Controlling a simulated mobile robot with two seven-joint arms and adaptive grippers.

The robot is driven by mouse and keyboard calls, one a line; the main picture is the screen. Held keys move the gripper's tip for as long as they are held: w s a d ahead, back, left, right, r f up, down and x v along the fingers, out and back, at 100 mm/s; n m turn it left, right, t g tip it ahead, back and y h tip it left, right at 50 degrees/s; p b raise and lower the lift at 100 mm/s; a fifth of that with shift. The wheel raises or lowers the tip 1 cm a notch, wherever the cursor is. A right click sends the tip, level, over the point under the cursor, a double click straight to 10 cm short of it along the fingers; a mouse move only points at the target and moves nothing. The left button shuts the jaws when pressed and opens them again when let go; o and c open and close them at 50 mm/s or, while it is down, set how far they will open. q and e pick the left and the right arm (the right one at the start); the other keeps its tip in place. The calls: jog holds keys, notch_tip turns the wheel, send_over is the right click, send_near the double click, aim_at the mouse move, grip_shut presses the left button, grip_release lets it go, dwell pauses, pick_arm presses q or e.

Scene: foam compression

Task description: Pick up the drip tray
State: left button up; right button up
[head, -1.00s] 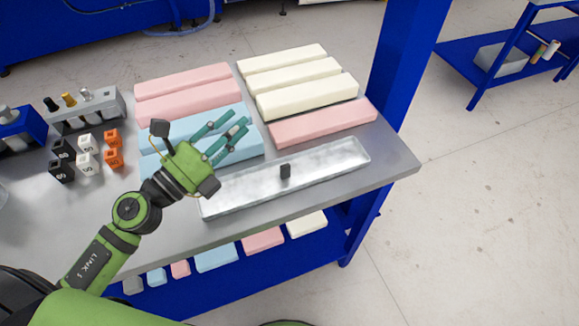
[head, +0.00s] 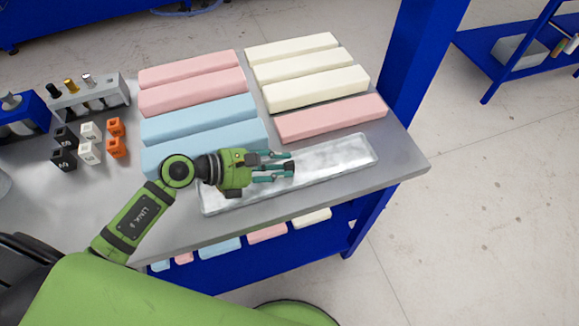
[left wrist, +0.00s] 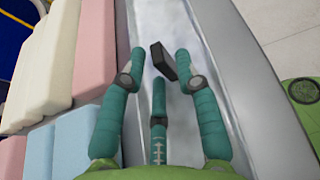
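The drip tray (head: 345,155), a long shallow metal tray, lies along the front of the bench in the head view. A small dark handle (head: 290,165) stands up from its middle. My left gripper (head: 283,167) is over the tray, its teal fingers pointing right toward the handle. In the left wrist view, the handle (left wrist: 162,62) sits between the spread fingertips, close to the right finger; I cannot tell whether they touch. The fingers are apart, and part of the tray is hidden behind the gripper. My right gripper is not in view.
Blue foam blocks (head: 200,115) lie just behind the gripper, with pink blocks (head: 192,90) and cream blocks (head: 315,88) farther back. A pink block (head: 330,118) lies close behind the tray. Small labelled cubes (head: 90,150) and a bottle rack (head: 90,98) stand left.

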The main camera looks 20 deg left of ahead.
pick_arm(q)
jog(key=shift+d+f, duration=0.1)
jog(key=shift+d, duration=0.05)
grip_shut()
jog(key=shift+w, duration=0.1)
